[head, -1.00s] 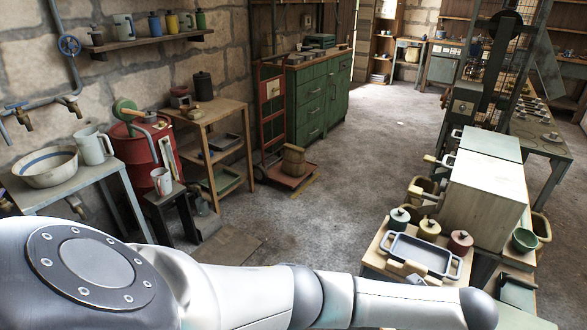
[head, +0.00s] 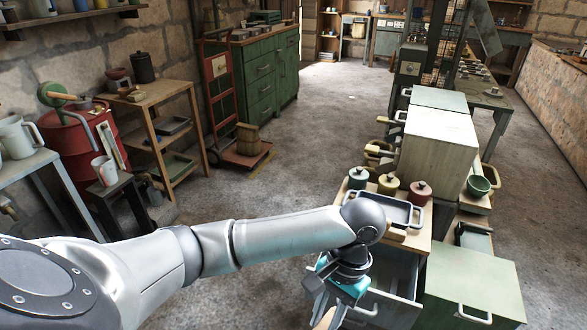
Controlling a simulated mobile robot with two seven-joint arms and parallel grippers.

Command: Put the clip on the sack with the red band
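My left arm comes in from the left in the head view. Its gripper (head: 334,301) points down in front of the small bench, beside an open grey drawer (head: 385,306). A small tan thing (head: 326,319) shows at its fingers at the bottom edge. I cannot tell whether it is held or lies behind, or how far the fingers are apart. My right gripper is out of view. I can make out no clip and no sack with a red band.
A green cabinet (head: 470,285) stands right of the drawer. The floor (head: 290,160) in the middle is clear.

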